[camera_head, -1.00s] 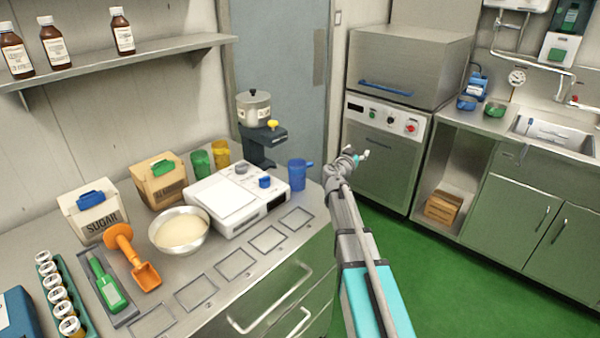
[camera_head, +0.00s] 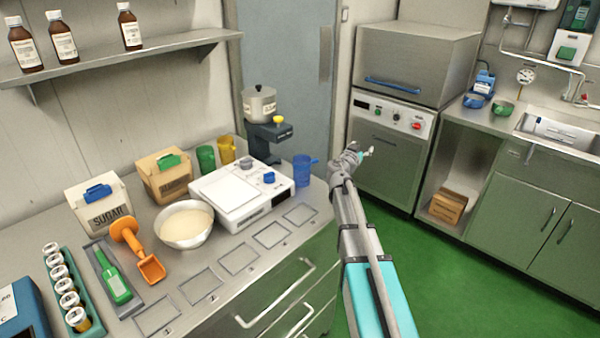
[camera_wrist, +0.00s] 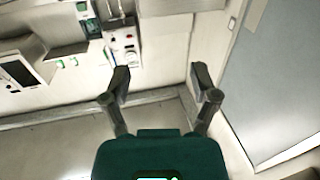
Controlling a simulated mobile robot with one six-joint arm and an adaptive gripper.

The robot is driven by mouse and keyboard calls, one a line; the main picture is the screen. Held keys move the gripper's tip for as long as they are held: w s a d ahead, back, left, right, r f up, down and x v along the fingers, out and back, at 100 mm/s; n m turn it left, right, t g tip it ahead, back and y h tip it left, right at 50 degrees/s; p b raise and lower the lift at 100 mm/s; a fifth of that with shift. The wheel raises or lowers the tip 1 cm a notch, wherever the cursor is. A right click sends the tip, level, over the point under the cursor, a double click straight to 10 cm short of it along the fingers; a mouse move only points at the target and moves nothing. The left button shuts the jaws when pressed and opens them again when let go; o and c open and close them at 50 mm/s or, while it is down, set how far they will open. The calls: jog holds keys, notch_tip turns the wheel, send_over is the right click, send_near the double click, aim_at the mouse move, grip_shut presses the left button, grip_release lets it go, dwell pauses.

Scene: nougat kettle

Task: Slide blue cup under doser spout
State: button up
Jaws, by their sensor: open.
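The blue cup (camera_head: 303,171) stands upright on the counter in the head view, at the right end beside the white scale, with its handle toward the right. The doser (camera_head: 270,135) stands behind the scale, with a steel pot (camera_head: 259,104) on a dark stand and a yellow knob on it. The cup is to the right of the doser's base, not under it. My gripper (camera_head: 368,152) is raised to the right of the cup, past the counter's edge and apart from it. The wrist view shows its two fingers (camera_wrist: 164,84) spread and empty, facing the wall; no cup shows there.
A white scale (camera_head: 240,190) sits left of the cup. Green (camera_head: 206,157) and yellow (camera_head: 227,150) cups stand behind it. A bowl (camera_head: 184,225) and an orange scoop (camera_head: 139,250) lie further left. The counter's front edge has several outlined squares. Open floor lies to the right.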

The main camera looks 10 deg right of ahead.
dwell(0.3)
jog(key=o, duration=0.3)
jog(key=r+n+g+y+p, duration=0.2)
jog(key=n+p, duration=0.5)
jog(key=n, duration=1.9)
send_over(306, 170)
jog(key=s+a, duration=0.2)
jog(key=s+a+n, duration=0.1)
jog(key=a+n, duration=0.1)
jog(key=s+a+n+g+p, duration=0.1)
jog(key=a+n, duration=0.1)
jog(key=n, duration=0.1)
jog(key=s+a+n, duration=0.1)
jog(key=a+n, duration=0.1)
jog(key=shift+s+a+p, duration=0.2)
jog(key=shift+p, duration=0.1)
jog(key=shift+s+a+f+n+g+y, duration=0.1)
jog(key=shift+s+a+n+g+y, duration=0.25)
jog(key=shift+n, duration=0.3)
jog(key=shift+s+a+n+g+y, duration=0.1)
jog(key=shift+a+n, duration=0.3)
jog(key=shift+n, duration=0.25)
jog(key=shift+r+b+x, duration=0.2)
jog(key=shift+b+x, duration=2.25)
jog(key=shift+x, duration=4.5)
